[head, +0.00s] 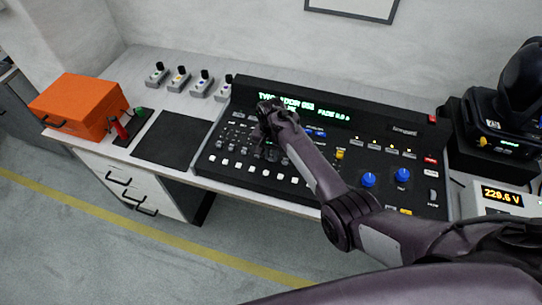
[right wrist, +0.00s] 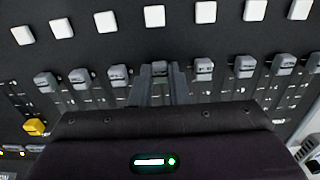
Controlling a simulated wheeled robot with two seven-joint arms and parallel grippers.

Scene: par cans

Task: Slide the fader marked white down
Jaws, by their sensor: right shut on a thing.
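The black lighting console (head: 225,165) lies on the desk and has a row of grey fader caps along its left half. My right gripper (head: 265,144) reaches down over this row; its tips are hard to make out in the head view. In the right wrist view, its two fingers (right wrist: 160,84) are shut on one grey fader cap (right wrist: 159,68). That cap sits roughly level with its neighbours, such as the cap to its right (right wrist: 203,69). The lower part of its slot is hidden by my gripper. I cannot read which fader is marked white. My left gripper is out of view.
A row of white buttons (right wrist: 154,16) runs beside the faders. Blue knobs (head: 369,180) are at the console's right. A black mat (head: 165,140), an orange case (head: 80,103) and several small boxes (head: 178,82) lie to the left. A black lamp (head: 512,100) stands at the right.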

